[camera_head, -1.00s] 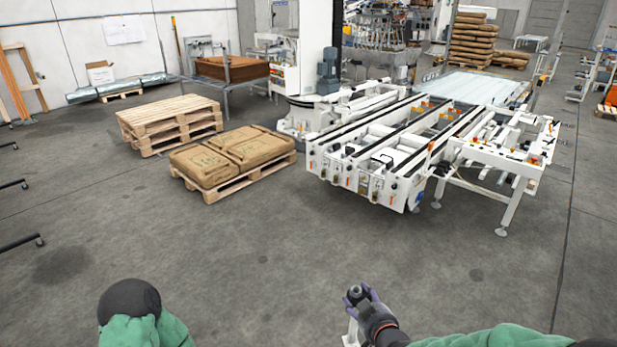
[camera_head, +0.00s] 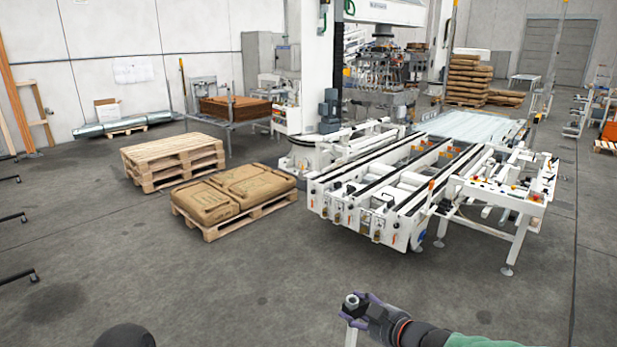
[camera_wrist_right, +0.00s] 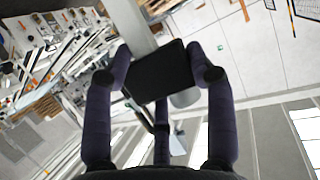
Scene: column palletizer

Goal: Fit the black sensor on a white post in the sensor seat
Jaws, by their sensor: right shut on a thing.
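The black sensor (camera_wrist_right: 160,73) sits between the fingers of my right gripper (camera_wrist_right: 160,72) in the wrist view, with a pale post (camera_wrist_right: 132,24) beside it. In the head view my right gripper (camera_head: 358,309) is at the bottom, right of centre, shut on the sensor. A short white piece of the post (camera_head: 350,335) shows below the fingers. The held sensor is in the air above the floor, well apart from the machine. The sensor seat cannot be made out in either view. My left gripper is out of view.
A white conveyor machine (camera_head: 385,226) with rails and rollers stands ahead. Left of it are a pallet of brown sacks (camera_head: 232,194) and stacked empty pallets (camera_head: 170,160). Open concrete floor (camera_head: 250,285) lies between me and them.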

